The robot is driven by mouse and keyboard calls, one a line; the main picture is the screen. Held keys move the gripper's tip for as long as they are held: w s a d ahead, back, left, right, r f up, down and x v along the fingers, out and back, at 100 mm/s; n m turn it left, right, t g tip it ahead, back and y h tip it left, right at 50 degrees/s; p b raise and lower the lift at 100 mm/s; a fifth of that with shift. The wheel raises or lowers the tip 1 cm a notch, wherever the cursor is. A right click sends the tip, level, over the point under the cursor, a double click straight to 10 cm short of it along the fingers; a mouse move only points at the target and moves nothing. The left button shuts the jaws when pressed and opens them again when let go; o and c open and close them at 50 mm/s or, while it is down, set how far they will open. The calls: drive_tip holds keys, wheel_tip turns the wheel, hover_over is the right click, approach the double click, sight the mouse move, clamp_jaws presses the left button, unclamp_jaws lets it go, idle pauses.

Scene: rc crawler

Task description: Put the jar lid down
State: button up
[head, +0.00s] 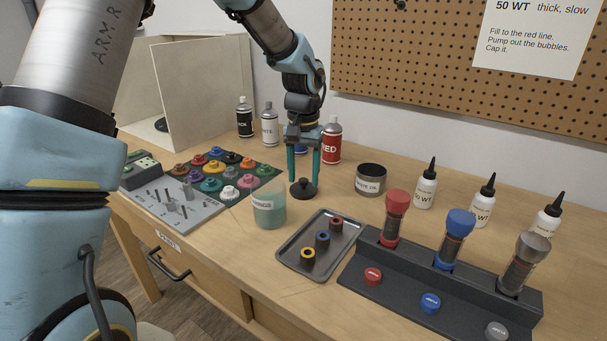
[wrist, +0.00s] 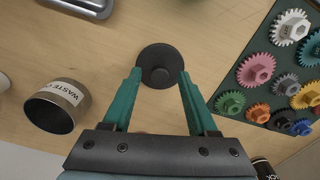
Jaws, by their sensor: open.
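In the wrist view the jar lid (wrist: 160,66) sits between and just beyond the green fingertips. My gripper (head: 304,178) points down over it with its fingers apart. A greenish glass jar (head: 269,210) stands open to the left of the lid.
The waste oil tin (head: 370,181) stands right of the lid. A metal tray (head: 318,246) with small rings lies in front. A gear board (head: 222,175) is to the left. Spray cans (head: 331,142) stand behind, and bottles (head: 426,188) stand at the right.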

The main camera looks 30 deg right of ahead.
sight(303, 180)
wheel_tip(303, 180, up, 12)
drive_tip(key=b, duration=0.1)
drive_tip(key=shift+b, duration=0.4)
drive_tip(key=w+a+f+n, duration=0.1)
drive_tip(key=a+f+n, duration=0.15)
drive_tip(key=a, duration=0.75)
drive_tip(key=w+a+f+n, duration=0.2)
drive_tip(key=a+f, duration=0.1)
drive_tip(key=a, duration=0.7)
drive_tip(key=s+a+f+n, duration=0.1)
drive_tip(key=s+a, duration=0.3)
drive_tip(key=a, duration=0.4)
drive_tip(key=s+a+f+n+t, duration=0.1)
drive_tip(key=s+a+f, duration=0.3)
drive_tip(key=a, duration=0.4)
drive_tip(key=shift+a+f+n+t, duration=0.15)
drive_tip(key=shift+n+t, duration=0.15)
drive_tip(key=shift+n, duration=0.45)
